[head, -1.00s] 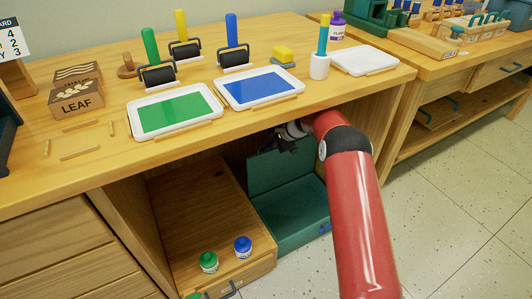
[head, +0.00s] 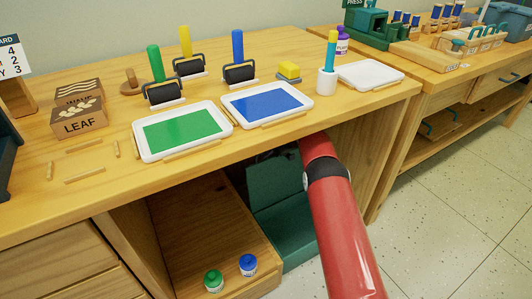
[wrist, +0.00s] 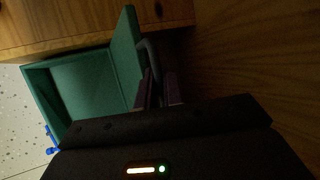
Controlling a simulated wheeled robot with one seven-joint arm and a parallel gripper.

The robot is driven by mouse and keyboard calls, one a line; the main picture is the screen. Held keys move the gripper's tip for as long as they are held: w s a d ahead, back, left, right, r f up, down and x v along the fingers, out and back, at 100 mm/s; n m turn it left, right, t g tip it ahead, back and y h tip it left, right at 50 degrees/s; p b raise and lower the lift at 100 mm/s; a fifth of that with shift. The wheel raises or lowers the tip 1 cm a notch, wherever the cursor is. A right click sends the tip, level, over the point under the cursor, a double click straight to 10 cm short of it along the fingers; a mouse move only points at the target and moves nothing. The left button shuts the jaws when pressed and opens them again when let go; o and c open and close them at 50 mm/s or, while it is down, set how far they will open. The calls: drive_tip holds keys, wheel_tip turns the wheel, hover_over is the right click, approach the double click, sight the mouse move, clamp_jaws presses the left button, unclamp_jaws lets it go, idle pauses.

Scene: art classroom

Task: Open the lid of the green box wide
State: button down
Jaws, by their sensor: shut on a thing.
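The green box (head: 286,232) sits on the floor of the open bay under the tabletop. Its lid (head: 272,186) stands raised at the back, roughly upright. In the wrist view the open box (wrist: 82,85) lies at the left with its inside showing empty, and the lid (wrist: 126,58) stands up along its right side. A grey curved handle (wrist: 151,58) is on the lid's outer face. My gripper (wrist: 158,90) is shut on this handle, its fingers close beside the lid. In the head view my gripper is hidden under the tabletop.
The tabletop (head: 280,130) is close above my red arm. The bay's right side panel (head: 362,165) is near my arm.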

drive_tip(key=c, duration=1.5)
unclamp_jaws()
drive_tip(key=shift+c, duration=0.2)
drive_tip(key=shift+s+d+f, duration=0.1)
drive_tip(key=shift+f, duration=0.05)
